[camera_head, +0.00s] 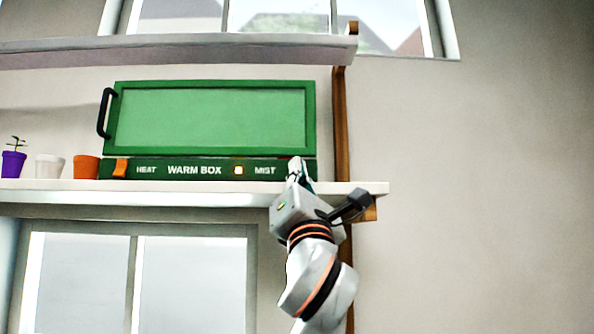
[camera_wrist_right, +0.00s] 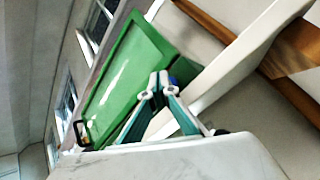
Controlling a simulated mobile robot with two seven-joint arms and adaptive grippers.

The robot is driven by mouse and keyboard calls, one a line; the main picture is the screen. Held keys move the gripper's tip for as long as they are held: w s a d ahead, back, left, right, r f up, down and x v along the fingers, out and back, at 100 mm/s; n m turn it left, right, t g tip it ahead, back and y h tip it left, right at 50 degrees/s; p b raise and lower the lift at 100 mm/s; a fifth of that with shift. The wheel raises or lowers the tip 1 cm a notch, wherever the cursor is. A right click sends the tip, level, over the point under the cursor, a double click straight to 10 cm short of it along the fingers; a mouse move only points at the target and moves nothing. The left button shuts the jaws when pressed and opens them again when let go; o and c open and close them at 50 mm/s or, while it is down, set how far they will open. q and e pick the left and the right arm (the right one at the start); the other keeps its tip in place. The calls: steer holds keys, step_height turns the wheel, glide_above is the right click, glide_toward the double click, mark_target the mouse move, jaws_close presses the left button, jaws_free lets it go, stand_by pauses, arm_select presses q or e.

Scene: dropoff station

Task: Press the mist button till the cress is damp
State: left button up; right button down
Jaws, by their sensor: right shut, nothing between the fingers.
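The green warm box (camera_head: 210,118) stands on a white shelf (camera_head: 230,187), its door shut. Its lower panel (camera_head: 195,170) reads HEAT, WARM BOX and MIST, with a small lit light (camera_head: 238,170) left of the word MIST. My right gripper (camera_head: 295,163) is shut and empty, its tips at the panel's right end, just right of MIST. They cover that spot, and the mist button is not clear there. In the right wrist view the closed fingertips (camera_wrist_right: 160,80) are by the box's edge, with a small blue patch (camera_wrist_right: 182,72) beside them; contact cannot be told. No cress shows.
An orange switch (camera_head: 120,168) sits by HEAT. A purple pot with a seedling (camera_head: 13,163), a white pot (camera_head: 49,167) and an orange pot (camera_head: 86,167) stand left of the box. An upper shelf (camera_head: 180,50) is above; a wooden post (camera_head: 341,120) is right.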

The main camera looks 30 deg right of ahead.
steer(key=shift+w+d, duration=0.1)
steer(key=shift+w, duration=0.05)
stand_by(0.3)
steer(key=shift+w+d, duration=0.15)
steer(key=shift+w, duration=0.1)
stand_by(0.4)
steer(key=shift+s+a+b, duration=0.25)
steer(key=shift+s+b, duration=0.05)
steer(key=shift+s, duration=0.05)
steer(key=s+a, duration=0.3)
steer(key=s, duration=0.2)
stand_by(0.7)
steer(key=shift+f, duration=0.1)
stand_by(0.6)
